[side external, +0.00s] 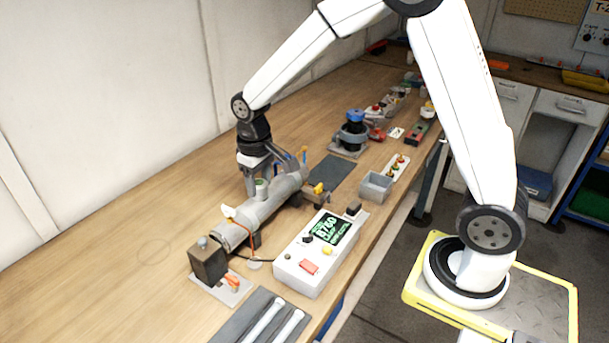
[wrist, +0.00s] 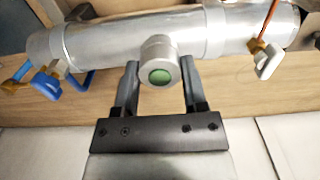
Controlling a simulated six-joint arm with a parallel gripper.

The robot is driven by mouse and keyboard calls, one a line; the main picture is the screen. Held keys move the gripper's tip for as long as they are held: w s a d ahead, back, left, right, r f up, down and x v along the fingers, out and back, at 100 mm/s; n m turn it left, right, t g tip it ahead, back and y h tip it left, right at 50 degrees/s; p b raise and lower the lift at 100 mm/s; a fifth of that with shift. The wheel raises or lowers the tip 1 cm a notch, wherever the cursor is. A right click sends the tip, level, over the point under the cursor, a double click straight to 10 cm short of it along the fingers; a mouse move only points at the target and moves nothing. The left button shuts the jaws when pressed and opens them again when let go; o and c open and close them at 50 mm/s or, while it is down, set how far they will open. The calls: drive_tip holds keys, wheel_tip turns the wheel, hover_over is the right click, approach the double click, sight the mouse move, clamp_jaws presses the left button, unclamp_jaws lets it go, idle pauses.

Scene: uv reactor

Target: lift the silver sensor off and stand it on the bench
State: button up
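The silver sensor (wrist: 158,52) is a short round cylinder with a green end face. It sits on the side of the silver reactor tube (wrist: 100,40). In the side external view the sensor (side external: 262,188) shows as a small stub on top of the tube (side external: 268,212), partly beside my fingers. My gripper (wrist: 160,70) is open, with one finger on each side of the sensor. A narrow gap shows between each finger and the sensor. In the side external view my gripper (side external: 252,178) reaches down to the tube from above.
A white control box (side external: 318,252) with a green display stands in front of the tube. A blue-handled valve (wrist: 46,80) and a white-handled valve (wrist: 268,60) flank the sensor. A grey bin (side external: 376,187) stands to the right. The wooden bench (side external: 120,275) is clear at left.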

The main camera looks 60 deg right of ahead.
sight(259, 183)
drive_tip(key=c, duration=0.3)
drive_tip(key=shift+r, duration=0.2)
drive_tip(key=shift+r, duration=0.7)
drive_tip(key=shift+r, duration=0.45)
drive_tip(key=shift+r, duration=0.75)
